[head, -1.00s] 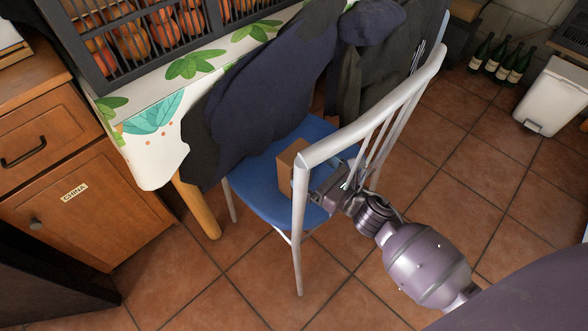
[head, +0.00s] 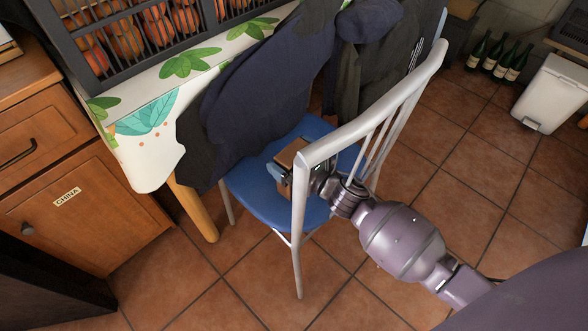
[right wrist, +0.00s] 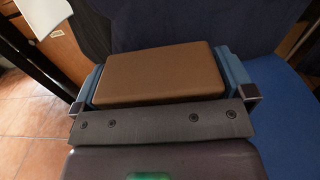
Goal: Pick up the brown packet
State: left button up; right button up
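The brown packet (head: 289,152), a box-like block, stands on the blue seat of the chair (head: 262,196). In the head view it is partly hidden by my right gripper (head: 281,176) and is close to the chair's white back. In the right wrist view the brown packet (right wrist: 158,75) lies between the two blue fingers of my right gripper (right wrist: 164,92). The fingers are spread wide, one along each side of it, with little or no visible gap. I see no clear grip. My left gripper is not in view.
My right arm reaches past the chair's white back rails (head: 375,110). Dark clothes (head: 262,95) hang at the seat's far side. A table with a leafy cloth (head: 150,150) and a crate (head: 120,35) stands left. Bottles (head: 498,58) and a white bin (head: 550,92) are far right.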

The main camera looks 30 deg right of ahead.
jog(key=c, duration=0.7)
jog(key=shift+c, duration=0.2)
jog(key=shift+r, duration=0.15)
